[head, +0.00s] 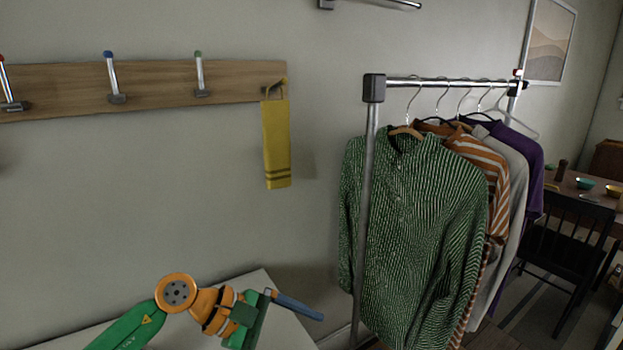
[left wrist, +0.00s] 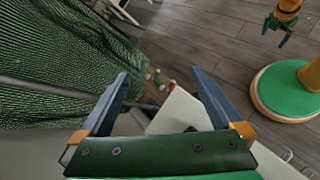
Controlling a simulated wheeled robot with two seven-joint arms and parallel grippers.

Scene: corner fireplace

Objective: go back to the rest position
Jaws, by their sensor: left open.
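My left gripper (head: 308,310) is at the lower middle of the head view, over a pale tabletop and left of the clothes rack. In the left wrist view its two blue fingers (left wrist: 160,78) are spread wide with nothing held between them. At the top right of the left wrist view, a small orange and green arm end with blue fingers (left wrist: 278,30) looks like my right gripper.
A clothes rack (head: 368,215) with a green patterned shirt (head: 420,220) and several other garments stands close to the right. A pale tabletop (head: 285,335) lies below. A yellow towel (head: 276,145) hangs from a wooden hook rail (head: 150,80). A dark chair (head: 565,245) stands far right.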

